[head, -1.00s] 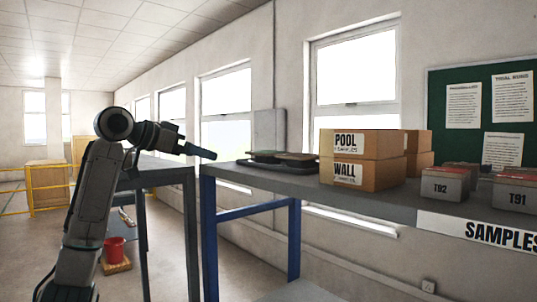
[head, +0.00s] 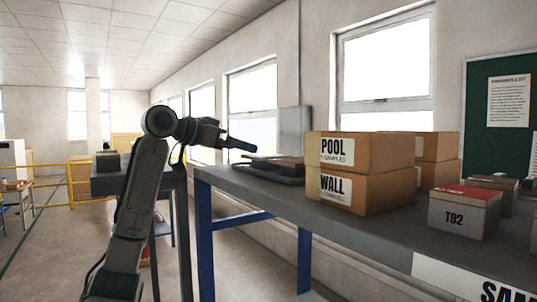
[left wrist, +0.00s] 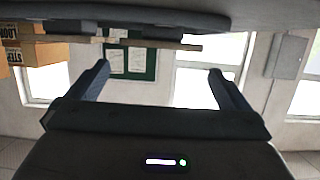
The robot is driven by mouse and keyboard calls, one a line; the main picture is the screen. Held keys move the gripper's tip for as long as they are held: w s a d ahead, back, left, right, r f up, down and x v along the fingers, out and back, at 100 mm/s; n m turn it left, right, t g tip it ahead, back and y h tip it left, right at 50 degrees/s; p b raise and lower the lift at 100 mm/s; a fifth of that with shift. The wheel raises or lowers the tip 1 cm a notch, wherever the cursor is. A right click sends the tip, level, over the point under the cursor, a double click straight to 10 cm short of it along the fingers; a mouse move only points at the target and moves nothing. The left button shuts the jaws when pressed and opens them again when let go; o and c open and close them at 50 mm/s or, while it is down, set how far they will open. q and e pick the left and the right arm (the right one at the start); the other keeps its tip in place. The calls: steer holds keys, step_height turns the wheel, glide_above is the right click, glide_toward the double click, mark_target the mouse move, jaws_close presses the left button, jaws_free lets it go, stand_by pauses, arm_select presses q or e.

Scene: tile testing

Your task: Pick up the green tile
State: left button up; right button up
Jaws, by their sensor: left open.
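No green tile can be made out in either view. A dark tray (head: 279,178) with flat, brownish tile-like pieces (head: 283,161) lies at the far end of the grey bench (head: 240,184); their colours are hard to tell. My left gripper (head: 240,148) is raised near the tray's left end in the head view and looks apart from it. In the left wrist view the left gripper (left wrist: 158,70) is open, with nothing between its fingers. My right gripper is in neither view.
Cardboard boxes labelled POOL (head: 345,149) and WALL (head: 352,190) stand stacked right of the tray. A box marked T92 (head: 460,214) is nearer on the bench. Another dark table (head: 110,182) stands behind my left arm. Open floor lies at the left.

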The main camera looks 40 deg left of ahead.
mark_target(260, 155)
arm_select(q)
steer(key=shift+p+x, duration=0.3)
steer(key=shift+x, duration=0.6)
steer(key=p+x, duration=0.3)
steer(key=x, duration=0.2)
steer(key=shift+f, duration=0.2)
steer(key=shift+w+f, duration=0.25)
steer(key=shift+c, duration=0.2)
steer(key=c, duration=0.8)
